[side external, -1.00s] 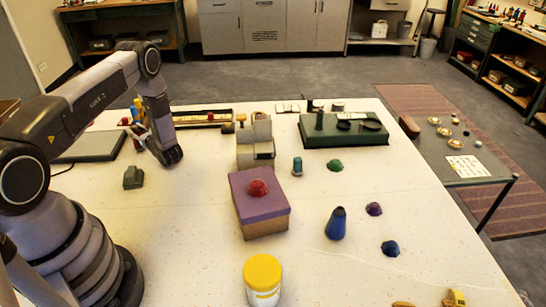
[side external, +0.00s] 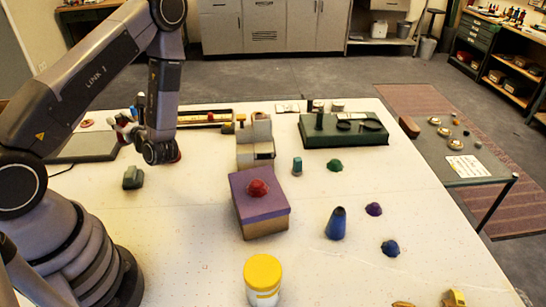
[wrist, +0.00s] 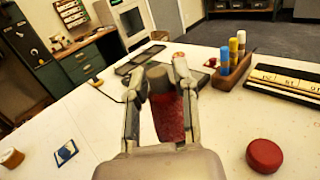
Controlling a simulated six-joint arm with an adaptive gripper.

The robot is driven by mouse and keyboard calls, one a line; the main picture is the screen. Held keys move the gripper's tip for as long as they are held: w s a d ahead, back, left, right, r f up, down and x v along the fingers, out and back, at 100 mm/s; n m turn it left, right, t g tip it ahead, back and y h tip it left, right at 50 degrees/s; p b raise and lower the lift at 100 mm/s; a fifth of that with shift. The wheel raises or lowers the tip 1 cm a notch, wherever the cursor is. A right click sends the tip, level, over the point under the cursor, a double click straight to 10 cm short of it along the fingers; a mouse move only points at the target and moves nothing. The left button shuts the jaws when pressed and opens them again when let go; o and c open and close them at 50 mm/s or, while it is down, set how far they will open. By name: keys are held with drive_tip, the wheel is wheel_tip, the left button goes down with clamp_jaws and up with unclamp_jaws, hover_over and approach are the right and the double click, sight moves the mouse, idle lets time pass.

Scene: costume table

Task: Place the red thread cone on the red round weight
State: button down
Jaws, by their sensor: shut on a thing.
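The red thread cone (wrist: 169,115) is between the fingers of my gripper (wrist: 160,84) in the wrist view; its body is dark red and its top grey. My gripper is shut on it. In the side view my gripper (side external: 121,126) is at the back left, partly hidden by my wrist, with a bit of red at it. A flat red disc, which looks like the red round weight (wrist: 265,156), lies on the table right of my gripper in the wrist view. In the side view, only a red sliver shows beside my wrist, probably this disc.
A rack of upright bottles (wrist: 231,62) and a long tray (wrist: 288,82) stand beyond the disc. A dark pad (side external: 88,147) lies at the left. A purple-lidded box (side external: 262,208) bears a red faceted lump (side external: 258,188). The table around the disc is clear.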

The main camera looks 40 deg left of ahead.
drive_tip(key=d+r, duration=0.2)
drive_tip(key=d, duration=0.4)
drive_tip(key=w+a+f, duration=0.2)
drive_tip(key=w+f, duration=0.1)
drive_tip(key=w, duration=0.1)
drive_tip(key=w+a+f, duration=0.2)
drive_tip(key=w+f, duration=0.1)
drive_tip(key=w, duration=0.1)
drive_tip(key=w+a+f, duration=0.3)
drive_tip(key=w+f, duration=0.1)
drive_tip(key=shift+w+a, duration=0.1)
drive_tip(key=shift+f, duration=1.5)
drive_tip(key=c, duration=0.9)
unclamp_jaws()
drive_tip(key=shift+o, duration=0.2)
